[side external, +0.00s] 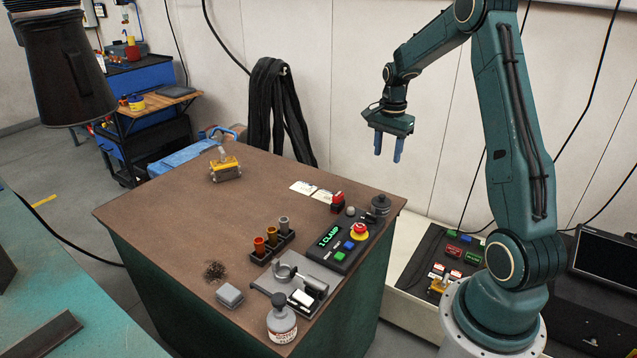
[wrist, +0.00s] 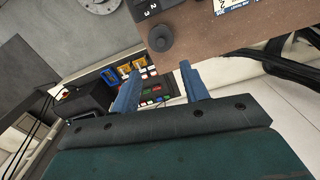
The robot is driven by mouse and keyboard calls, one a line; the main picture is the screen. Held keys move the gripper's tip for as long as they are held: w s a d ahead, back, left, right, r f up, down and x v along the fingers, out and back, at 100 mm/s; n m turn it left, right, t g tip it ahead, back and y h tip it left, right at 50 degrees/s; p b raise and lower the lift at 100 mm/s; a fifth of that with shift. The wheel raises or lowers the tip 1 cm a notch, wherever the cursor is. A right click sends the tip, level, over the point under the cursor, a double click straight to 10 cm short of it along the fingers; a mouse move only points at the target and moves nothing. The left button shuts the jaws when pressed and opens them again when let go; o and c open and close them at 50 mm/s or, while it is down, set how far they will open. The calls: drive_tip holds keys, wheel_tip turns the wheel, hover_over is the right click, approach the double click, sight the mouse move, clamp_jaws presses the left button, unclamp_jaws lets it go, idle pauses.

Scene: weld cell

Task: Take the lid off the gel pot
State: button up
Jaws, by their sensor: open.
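A small dark grey round pot with a lid (side external: 381,205), which looks like the gel pot, stands at the right corner of the brown bench top. In the wrist view a dark round lid with a knob, probably the same pot (wrist: 160,38), shows near the bench edge, just beyond the fingertips. My gripper (side external: 387,158) is open and empty, pointing down, above and apart from the pot. In the wrist view both blue fingers of my gripper (wrist: 160,72) stand apart with nothing between them. The lid appears to be on the pot.
A control box (side external: 341,243) with a red-and-yellow button is left of the pot. A red-topped item (side external: 337,202) and labels (side external: 312,190) lie nearby. A white bottle (side external: 281,324), a clamp fixture (side external: 291,284) and a tube rack (side external: 273,247) are nearer the front.

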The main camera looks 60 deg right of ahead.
drive_tip(key=shift+d+f, duration=0.1)
drive_tip(key=shift+d, duration=0.05)
drive_tip(key=shift+f, duration=0.1)
hover_over(382, 195)
drive_tip(key=shift+s+f, duration=0.15)
drive_tip(key=shift+f, duration=4.05)
drive_tip(key=shift+f, duration=0.15)
drive_tip(key=shift+f, duration=2.45)
drive_tip(key=shift+c, duration=0.5)
clamp_jaws()
